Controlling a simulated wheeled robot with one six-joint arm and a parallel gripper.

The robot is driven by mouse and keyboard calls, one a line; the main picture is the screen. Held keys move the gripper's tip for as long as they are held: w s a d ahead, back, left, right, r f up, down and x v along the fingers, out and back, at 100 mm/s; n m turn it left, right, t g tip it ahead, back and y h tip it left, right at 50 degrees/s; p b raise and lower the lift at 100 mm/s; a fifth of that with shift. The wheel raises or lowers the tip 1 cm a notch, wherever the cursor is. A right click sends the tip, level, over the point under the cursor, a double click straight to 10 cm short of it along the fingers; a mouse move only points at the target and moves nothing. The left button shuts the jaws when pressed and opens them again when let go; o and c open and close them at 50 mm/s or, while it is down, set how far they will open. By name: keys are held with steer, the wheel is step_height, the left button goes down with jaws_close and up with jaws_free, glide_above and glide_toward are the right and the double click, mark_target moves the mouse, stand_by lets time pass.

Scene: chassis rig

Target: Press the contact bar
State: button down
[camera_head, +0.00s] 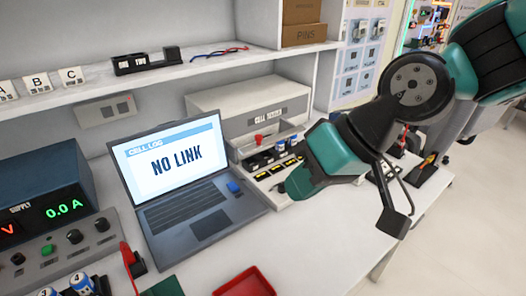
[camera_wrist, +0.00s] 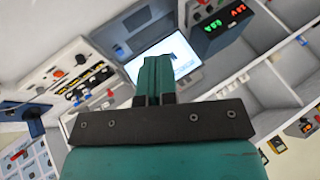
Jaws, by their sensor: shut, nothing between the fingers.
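My gripper (camera_wrist: 155,78) is shut and empty, its two teal fingers together in the wrist view. In the head view my gripper (camera_head: 282,187) points down and left at the front edge of the cell tester (camera_head: 247,101). I cannot tell which part is the contact bar; my gripper hides part of the deck's right side. No contact is clear.
A laptop (camera_head: 180,190) reading "NO LINK" stands left of the tester. The power supply (camera_head: 45,205) reads 0.0 A at the far left. A red tray (camera_head: 244,283) lies at the front. A shelf (camera_head: 200,65) runs above the bench.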

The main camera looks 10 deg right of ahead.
steer(key=w+a+f+m+t+y+b, duration=0.35)
steer(key=w+f, duration=0.35)
steer(key=w, duration=0.3)
steer(key=w+d+f+m+t+h+b, duration=0.2)
steer(key=w+d+f+m+t+b, duration=0.1)
steer(key=w+m, duration=0.4)
steer(key=w+d+f+m+t+h+b, duration=0.2)
steer(key=w+d+f+m+t+b, duration=0.2)
steer(key=w+f+m+t, duration=0.3)
steer(key=shift+w+d+m+t+h, duration=0.25)
steer(key=shift+d+m+t+h, duration=0.15)
steer(key=shift+d+m, duration=0.35)
